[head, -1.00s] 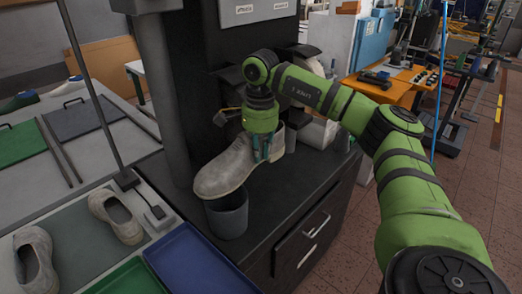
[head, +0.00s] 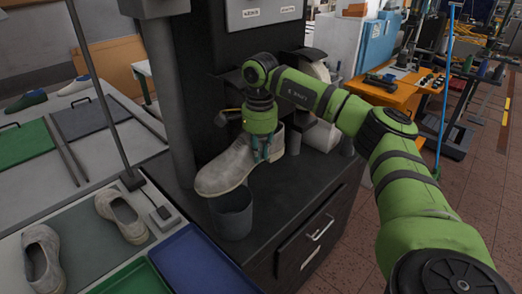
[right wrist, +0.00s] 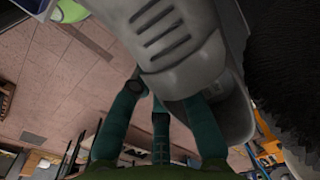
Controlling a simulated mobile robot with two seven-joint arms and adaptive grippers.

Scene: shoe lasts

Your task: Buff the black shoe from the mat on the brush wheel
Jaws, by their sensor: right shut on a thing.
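My right gripper (head: 262,148) is shut on a grey shoe (head: 222,172), holding it by the upper near its opening. The shoe is above a dark bin (head: 232,215), toe to the left. It looks grey, not black. In the right wrist view, the fingers (right wrist: 165,115) reach the shoe (right wrist: 170,40), and a black bristly brush wheel (right wrist: 290,70) is close beside it at the right. Whether they touch is unclear. In the head view the brush is largely hidden behind my arm. Two grey-beige shoes (head: 122,217) stand on a dark mat (head: 85,220). My left gripper is not in view.
The machine's dark column (head: 212,60) rises behind the shoe from a black-topped cabinet (head: 290,190). A blue tray (head: 195,262) and a green tray (head: 130,278) lie at the front left. A thin pole (head: 100,90) stands at the left.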

